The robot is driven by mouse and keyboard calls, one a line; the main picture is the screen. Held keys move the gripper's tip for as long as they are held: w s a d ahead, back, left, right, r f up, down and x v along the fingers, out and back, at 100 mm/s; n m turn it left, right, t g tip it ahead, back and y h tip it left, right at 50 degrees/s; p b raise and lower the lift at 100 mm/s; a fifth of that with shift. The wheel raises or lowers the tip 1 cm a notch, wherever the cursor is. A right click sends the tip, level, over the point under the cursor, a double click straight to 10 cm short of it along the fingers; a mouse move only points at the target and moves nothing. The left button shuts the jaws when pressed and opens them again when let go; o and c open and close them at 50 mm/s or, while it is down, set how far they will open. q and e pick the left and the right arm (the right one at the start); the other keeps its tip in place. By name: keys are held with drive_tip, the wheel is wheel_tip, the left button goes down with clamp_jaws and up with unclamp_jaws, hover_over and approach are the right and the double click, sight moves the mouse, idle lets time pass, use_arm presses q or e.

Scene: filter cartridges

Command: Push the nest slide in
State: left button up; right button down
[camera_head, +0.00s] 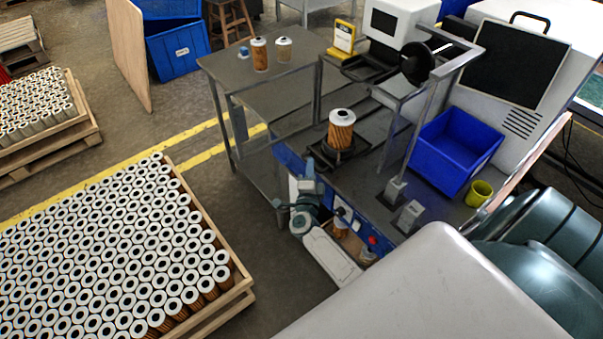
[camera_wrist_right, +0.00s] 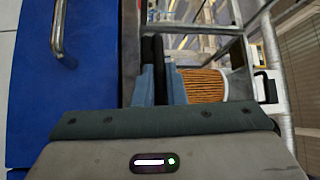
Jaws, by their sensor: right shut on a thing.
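The nest slide (camera_head: 354,154) is a dark plate on the bench's rail, sticking out near the bench's blue front edge. An orange pleated filter cartridge (camera_head: 341,134) with a white cap stands upright on it. My right gripper (camera_head: 309,168) is at the slide's near end, to the left of the cartridge and low beside it. In the right wrist view the fingers (camera_wrist_right: 158,85) are closed together around something dark, which seems to be the slide's handle; the grip itself is mostly hidden. The cartridge (camera_wrist_right: 205,86) shows beside the fingers there. My left gripper is not in view.
A metal post frame with a black wheel (camera_head: 417,64) rises behind the nest. A blue bin (camera_head: 455,150) and a yellow-green cup (camera_head: 479,194) stand to the right. Two cartridges stand on the side table (camera_head: 225,66). A pallet of cartridges fills the lower left.

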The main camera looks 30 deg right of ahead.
drive_tip(key=shift+d, duration=0.15)
drive_tip(key=c, duration=1.5)
unclamp_jaws()
drive_tip(key=shift+s, duration=0.1)
drive_tip(key=shift+a, duration=0.2)
drive_tip(key=w+a+b+v, duration=0.2)
drive_tip(key=b+v, duration=0.3)
drive_tip(key=v, duration=0.9)
drive_tip(key=s+a+f+n+y+b, duration=0.1)
drive_tip(key=a+f+n+y, duration=0.1)
drive_tip(key=f, duration=0.5)
drive_tip(key=s+a+f+n+y+b, duration=0.1)
drive_tip(key=a+f+n+y, duration=0.1)
drive_tip(key=f+n+y, duration=0.3)
drive_tip(key=s+a+f+n+y+b, duration=0.1)
drive_tip(key=a+f+n+y, duration=0.1)
drive_tip(key=f+n, duration=0.5)
wheel_tip(320, 180, down, 5)
drive_tip(key=shift+a+r+y, duration=0.2)
drive_tip(key=shift+r+y, duration=0.05)
drive_tip(key=shift+y, duration=0.45)
